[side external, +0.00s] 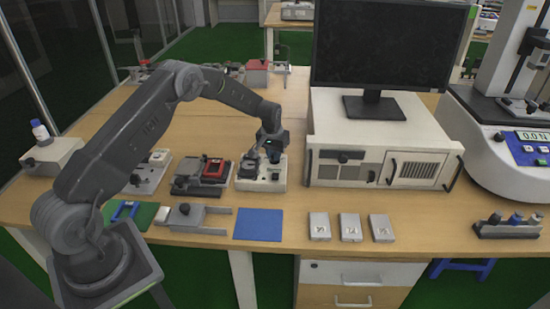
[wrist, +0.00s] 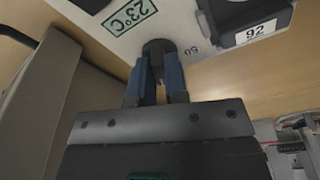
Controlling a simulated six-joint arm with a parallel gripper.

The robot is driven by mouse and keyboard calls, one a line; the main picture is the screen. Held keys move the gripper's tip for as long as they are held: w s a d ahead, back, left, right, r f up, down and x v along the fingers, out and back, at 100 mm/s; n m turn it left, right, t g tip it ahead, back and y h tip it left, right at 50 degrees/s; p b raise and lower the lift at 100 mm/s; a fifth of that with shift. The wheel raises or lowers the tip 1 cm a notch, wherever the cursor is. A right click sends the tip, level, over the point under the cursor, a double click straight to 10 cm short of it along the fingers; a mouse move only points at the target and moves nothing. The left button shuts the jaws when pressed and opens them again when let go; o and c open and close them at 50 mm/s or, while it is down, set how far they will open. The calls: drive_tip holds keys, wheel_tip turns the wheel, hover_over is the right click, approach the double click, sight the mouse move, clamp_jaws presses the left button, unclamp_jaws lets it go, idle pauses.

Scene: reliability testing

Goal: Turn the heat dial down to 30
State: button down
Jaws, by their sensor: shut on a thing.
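The heat dial is a small dark round knob (wrist: 157,48) on a pale instrument face in the wrist view. My gripper (wrist: 158,66) has its two blue-grey fingers closed on the knob, which is partly hidden behind the fingertips. In the side external view, my gripper (side external: 271,150) is down at the white instrument (side external: 243,184), and the knob is hidden there.
A dark block (wrist: 232,14) with a white number label is close right of the knob. The white equipment case (side external: 330,170) under the monitor (side external: 390,45) stands right of the instrument.

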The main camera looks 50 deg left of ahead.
drive_tip(key=m, duration=0.4)
drive_tip(key=shift+a+h, duration=0.1)
drive_tip(key=shift+h, duration=0.3)
drive_tip(key=shift+m, duration=1.8)
drive_tip(key=c, duration=1.3)
unclamp_jaws()
drive_tip(key=shift+r, duration=2.25)
